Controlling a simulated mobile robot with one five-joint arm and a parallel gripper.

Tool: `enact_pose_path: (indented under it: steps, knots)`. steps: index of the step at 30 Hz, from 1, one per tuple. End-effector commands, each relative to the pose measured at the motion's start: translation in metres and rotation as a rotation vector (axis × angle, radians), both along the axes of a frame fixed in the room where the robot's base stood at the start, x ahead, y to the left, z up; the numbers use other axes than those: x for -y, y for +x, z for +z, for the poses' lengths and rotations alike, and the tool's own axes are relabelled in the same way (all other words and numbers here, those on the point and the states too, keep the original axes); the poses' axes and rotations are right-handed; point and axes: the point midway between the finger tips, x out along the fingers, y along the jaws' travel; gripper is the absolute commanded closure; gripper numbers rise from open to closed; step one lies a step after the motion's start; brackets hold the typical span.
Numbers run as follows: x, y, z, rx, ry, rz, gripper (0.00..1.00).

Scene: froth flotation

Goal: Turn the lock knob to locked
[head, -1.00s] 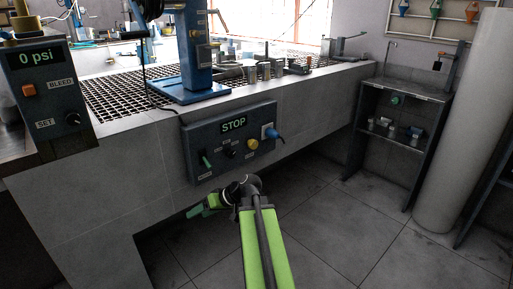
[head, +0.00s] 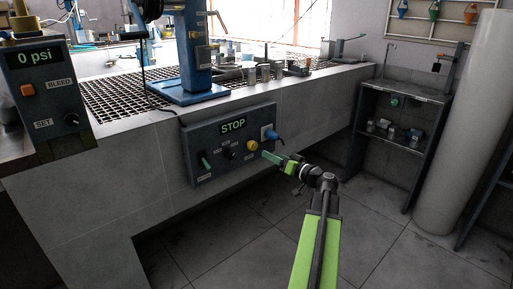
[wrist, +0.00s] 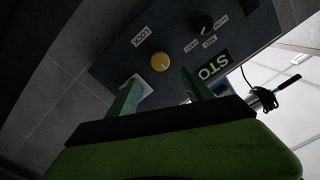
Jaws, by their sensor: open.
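The lock knob is the round yellow knob (head: 253,146) on the grey control panel (head: 196,143), below the STOP display. In the wrist view the yellow knob (wrist: 160,62) has a LOCK label (wrist: 141,37) beside it. My gripper (head: 267,156) is just right of and below the knob in the head view, pointing at the panel. In the wrist view my gripper (wrist: 161,76) is open, with the knob ahead, roughly between its two green fingers. Nothing is held. I cannot tell if the fingers touch the knob, or its turn position.
A black knob (head: 231,153) and a green lever (head: 206,161) sit left of the yellow knob. A blue plug (head: 271,135) is at the panel's right. A blue stand (head: 198,80) is on the bench above. The floor in front is clear.

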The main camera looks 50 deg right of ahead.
Motion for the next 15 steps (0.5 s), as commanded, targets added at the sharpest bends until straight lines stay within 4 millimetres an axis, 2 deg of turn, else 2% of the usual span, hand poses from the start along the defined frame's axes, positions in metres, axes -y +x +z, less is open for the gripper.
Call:
enact_pose_path:
  steps: [1,3,9,15]
  knots:
    - [0.002,0.015,0.0,0.0,0.0,0.002,0.41]
    - [0.003,0.034,0.0,0.0,0.0,0.004,0.41]
    - [0.004,0.078,0.0,-0.001,0.0,0.003,0.41]
    - [0.004,0.101,0.0,0.0,0.0,0.001,0.41]
